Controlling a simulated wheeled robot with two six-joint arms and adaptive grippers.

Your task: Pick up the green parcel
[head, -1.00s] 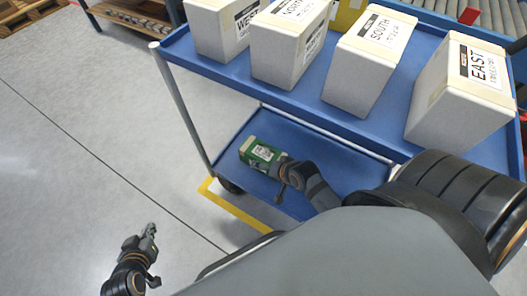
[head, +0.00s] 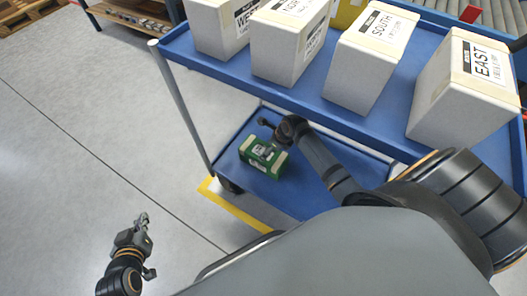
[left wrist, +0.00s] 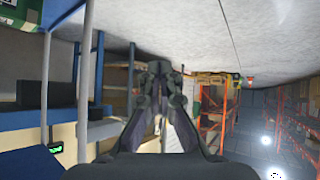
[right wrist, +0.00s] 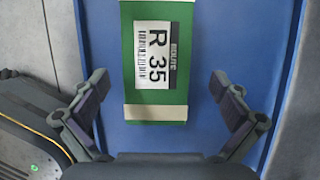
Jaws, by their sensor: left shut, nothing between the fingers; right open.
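The green parcel (head: 262,157) lies on the lower blue shelf of the cart. In the right wrist view the parcel (right wrist: 183,103) shows its label, "R 35", and lies between and a little ahead of the fingers. My right gripper (right wrist: 158,102) is open, with a finger on each side of the parcel and blue shelf showing between. In the head view my right gripper (head: 275,135) is over the parcel, partly seen. My left gripper (head: 143,222) is shut and empty, off to the left over the floor; it also shows in the left wrist view (left wrist: 160,70).
The upper blue shelf (head: 300,98) overhangs the lower shelf (head: 300,195) and carries several white boxes, among them the SOUTH box (head: 368,65) and EAST box (head: 462,95). A cart post (head: 185,110) stands left of the parcel. The floor at left is clear.

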